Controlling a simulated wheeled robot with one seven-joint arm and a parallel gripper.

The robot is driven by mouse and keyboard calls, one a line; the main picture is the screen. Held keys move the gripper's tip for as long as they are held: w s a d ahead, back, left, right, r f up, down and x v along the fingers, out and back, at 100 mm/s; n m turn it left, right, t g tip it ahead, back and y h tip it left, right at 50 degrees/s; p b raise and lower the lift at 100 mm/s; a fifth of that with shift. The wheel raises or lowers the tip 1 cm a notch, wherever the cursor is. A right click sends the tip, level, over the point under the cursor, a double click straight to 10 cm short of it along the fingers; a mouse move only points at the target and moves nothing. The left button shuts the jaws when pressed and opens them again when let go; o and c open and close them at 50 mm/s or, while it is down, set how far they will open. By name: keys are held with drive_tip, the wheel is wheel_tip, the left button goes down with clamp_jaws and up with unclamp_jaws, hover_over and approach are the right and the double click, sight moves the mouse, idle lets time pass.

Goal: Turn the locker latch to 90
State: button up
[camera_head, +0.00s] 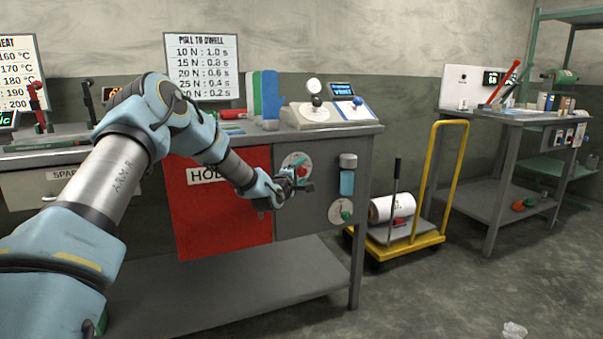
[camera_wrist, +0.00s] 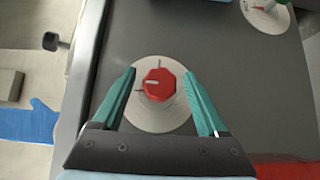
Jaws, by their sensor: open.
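A red, many-sided knob (camera_wrist: 159,85) sits at the middle of a round white dial plate (camera_wrist: 160,118) on the grey cabinet front; a pale line on it points left in the wrist view, near a dark tick. The knob also shows in the head view (camera_head: 302,171), partly behind my gripper. My gripper (camera_wrist: 159,76) is open, its two teal fingers on either side of the knob, with gaps showing on both sides. A second white dial (camera_head: 341,211) with a green and red handle is lower right on the cabinet. No label shows which one is the locker latch.
A red panel (camera_head: 215,220) marked "HOL..." is left of the grey front. A blue bottle-like item (camera_head: 347,182) is mounted right of the upper dial. A yellow trolley (camera_head: 440,238) stands to the right.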

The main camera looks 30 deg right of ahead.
drive_tip(key=shift+c, duration=0.2)
clamp_jaws()
idle(0.3)
